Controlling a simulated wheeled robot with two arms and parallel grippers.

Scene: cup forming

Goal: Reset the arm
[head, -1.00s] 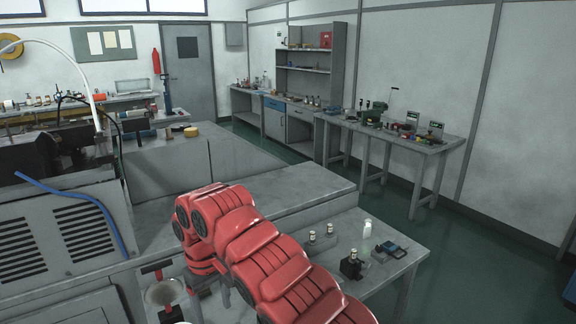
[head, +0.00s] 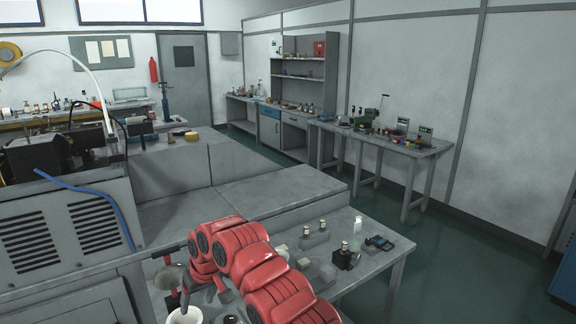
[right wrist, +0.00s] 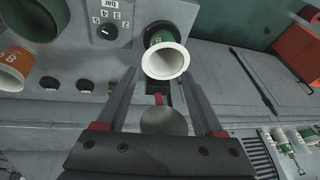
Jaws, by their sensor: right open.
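My red right arm reaches in from the bottom in the head view. Its grey gripper (head: 216,291) is low beside the arm and partly hidden by it. In the right wrist view the two fingers of my right gripper (right wrist: 160,82) stand wide apart, open. A white cup-shaped piece (right wrist: 166,62) lies in line with the gap between them, with a round grey disc (right wrist: 164,122) nearer the palm. I cannot tell how far away they are, but no finger visibly grips them. My left gripper is not in view.
A grey machine (head: 60,230) with vents and a blue cable stands at left. A pale funnel-like cup (head: 171,277) and a white cup (head: 186,315) are by its edge. A small table (head: 385,265) at right holds bottles and small devices. Open floor lies beyond it.

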